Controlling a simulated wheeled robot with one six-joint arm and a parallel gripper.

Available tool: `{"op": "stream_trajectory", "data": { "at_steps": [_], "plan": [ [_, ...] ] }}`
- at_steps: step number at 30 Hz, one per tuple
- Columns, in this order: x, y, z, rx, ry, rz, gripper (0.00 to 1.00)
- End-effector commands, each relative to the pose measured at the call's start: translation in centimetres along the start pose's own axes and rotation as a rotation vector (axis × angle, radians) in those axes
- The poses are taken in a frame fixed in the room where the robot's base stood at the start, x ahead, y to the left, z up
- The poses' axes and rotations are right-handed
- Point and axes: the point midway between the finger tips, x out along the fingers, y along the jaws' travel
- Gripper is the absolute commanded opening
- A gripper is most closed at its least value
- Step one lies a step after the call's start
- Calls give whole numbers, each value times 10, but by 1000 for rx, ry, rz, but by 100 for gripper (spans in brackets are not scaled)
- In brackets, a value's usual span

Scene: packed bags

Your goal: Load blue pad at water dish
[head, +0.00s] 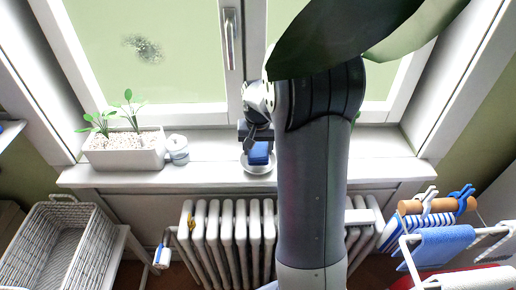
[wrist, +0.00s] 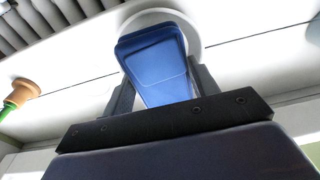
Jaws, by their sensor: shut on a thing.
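My gripper (wrist: 158,92) is shut on the blue pad (wrist: 160,70), with one finger on each side of it in the wrist view. In the head view the blue pad (head: 259,152) is at the white water dish (head: 258,168), which sits on the windowsill. The pad covers much of the dish there, and I cannot tell whether it touches the dish's inside. In the wrist view the round rim of the dish (wrist: 192,22) shows behind the pad. My arm hides the sill just right of the dish in the head view.
A white planter (head: 125,153) and a small jar (head: 177,149) stand on the sill to the left. A radiator (head: 228,235) is below the sill. A wicker basket (head: 60,240) is at lower left, and a rack with blue cloths (head: 443,246) at lower right.

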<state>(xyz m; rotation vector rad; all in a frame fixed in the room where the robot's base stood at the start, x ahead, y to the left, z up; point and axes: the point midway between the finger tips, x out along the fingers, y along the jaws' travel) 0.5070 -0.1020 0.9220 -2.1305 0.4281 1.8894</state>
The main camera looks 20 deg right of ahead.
Motion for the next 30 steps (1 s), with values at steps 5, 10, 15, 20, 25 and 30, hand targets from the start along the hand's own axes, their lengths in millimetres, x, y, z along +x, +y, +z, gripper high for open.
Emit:
{"op": "stream_trajectory", "data": {
  "at_steps": [5,10,15,20,25,30],
  "plan": [
    [-19,0,-3,0,2,0,38],
    [-33,0,-4,0,1,0,38],
    [-46,0,-6,0,2,0,38],
    [-48,0,-6,0,1,0,38],
    [-48,0,-6,0,1,0,38],
    [-48,0,-6,0,1,0,38]
  ]
}}
